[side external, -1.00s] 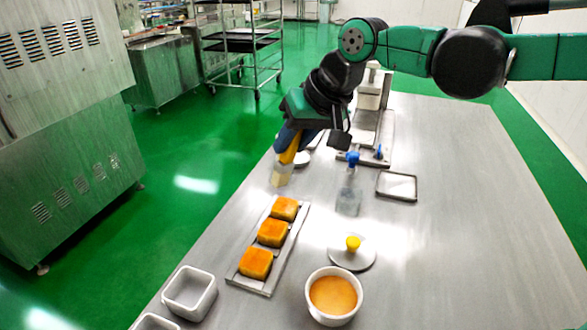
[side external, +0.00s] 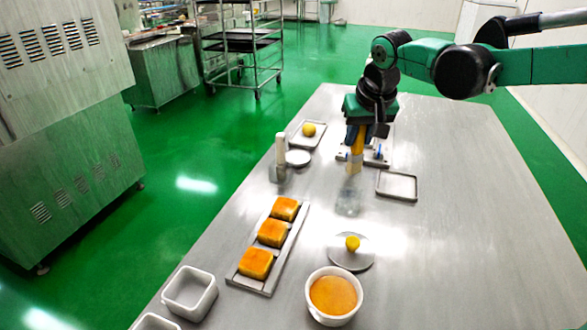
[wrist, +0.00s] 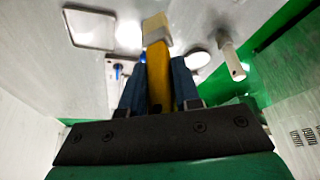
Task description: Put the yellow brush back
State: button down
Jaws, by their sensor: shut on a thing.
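The yellow brush (side external: 357,141) is in my gripper (side external: 359,133), which is shut on its handle. It hangs nearly upright over the table, with its pale bristles (side external: 353,165) pointing down. In the wrist view the yellow handle (wrist: 160,80) lies between the blue fingers of my gripper (wrist: 158,68), and the pale bristle end (wrist: 156,30) points away from me.
A small empty tray (side external: 380,194) lies right of the brush. A pale-handled tool (side external: 281,150), a white disc (side external: 298,158) and a tray with a yellow ball (side external: 309,130) are to the left. Nearer are orange cakes (side external: 271,233), a knobbed lid (side external: 351,257) and a bowl (side external: 334,295).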

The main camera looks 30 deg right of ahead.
aim_at(355, 173)
notch_tip(355, 173, down, 9)
dwell(0.4)
jog(key=shift+f, duration=0.1)
jog(key=c, duration=0.6)
grip_release()
jog(key=v, duration=1.2)
jog(key=s+d+f+n+t, duration=0.1)
jog(key=s, duration=0.2)
jog(key=s+d+f+n+t+y, duration=0.1)
jog(key=s, duration=0.2)
jog(key=s+d+f+n, duration=0.1)
jog(key=s, duration=0.3)
jog(key=shift+s+d+f+n+t, duration=0.1)
jog(key=shift+n+t, duration=0.2)
jog(key=shift+t, duration=0.1)
